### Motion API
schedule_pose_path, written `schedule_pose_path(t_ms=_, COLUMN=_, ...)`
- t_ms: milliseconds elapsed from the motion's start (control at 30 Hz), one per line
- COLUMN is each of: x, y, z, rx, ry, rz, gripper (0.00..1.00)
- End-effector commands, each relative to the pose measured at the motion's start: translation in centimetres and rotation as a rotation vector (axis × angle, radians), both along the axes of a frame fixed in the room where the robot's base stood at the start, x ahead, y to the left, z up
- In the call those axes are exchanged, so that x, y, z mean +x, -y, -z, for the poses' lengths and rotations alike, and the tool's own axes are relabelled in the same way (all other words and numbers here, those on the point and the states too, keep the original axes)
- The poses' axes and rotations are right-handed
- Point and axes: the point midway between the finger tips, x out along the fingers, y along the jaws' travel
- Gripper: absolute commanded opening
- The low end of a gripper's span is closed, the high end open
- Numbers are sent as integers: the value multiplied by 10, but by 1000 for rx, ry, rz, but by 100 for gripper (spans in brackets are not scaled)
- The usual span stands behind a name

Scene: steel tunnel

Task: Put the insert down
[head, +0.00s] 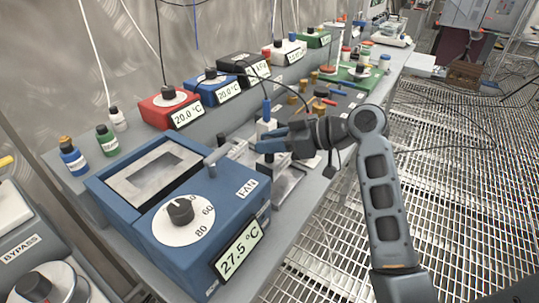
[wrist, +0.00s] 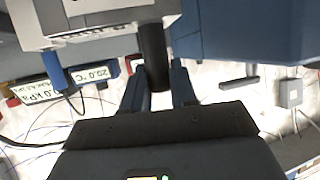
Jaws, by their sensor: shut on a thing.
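My gripper (head: 268,140) is at the right side of the blue heater unit (head: 190,212), above the bench. In the wrist view my gripper (wrist: 160,78) has its two fingers closed on a dark round post (wrist: 152,52). The post meets a pale grey block with lettering (wrist: 85,28), which seems to be the insert. Its far end is cut off by the frame. In the head view my fingers hide most of what they hold. A silvery metal block (head: 287,184) shows below the gripper; I cannot tell whether it is the held piece.
The blue unit has a dial, a 27.5 °C display and a recessed top. A red unit (head: 168,107), a blue one (head: 211,86) and others stand on the rear shelf. Small bottles (head: 73,157) stand at left. Tools (head: 318,103) lie beyond my gripper. Grating floor is at right.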

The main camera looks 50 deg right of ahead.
Motion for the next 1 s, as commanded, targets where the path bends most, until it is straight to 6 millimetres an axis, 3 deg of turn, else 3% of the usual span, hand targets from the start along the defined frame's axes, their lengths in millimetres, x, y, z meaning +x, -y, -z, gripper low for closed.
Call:
schedule_pose_path(t_ms=400, x=2, y=-2, z=39, rx=0, ry=2, rz=0, gripper=0)
schedule_pose_path(t_ms=800, x=2, y=-2, z=45, rx=-1, ry=2, rz=-1, gripper=0)
schedule_pose_path(t_ms=833, x=2, y=-2, z=45, rx=-1, ry=1, rz=0, gripper=29)
schedule_pose_path(t_ms=1000, x=2, y=-2, z=44, rx=-1, ry=0, rz=0, gripper=45)
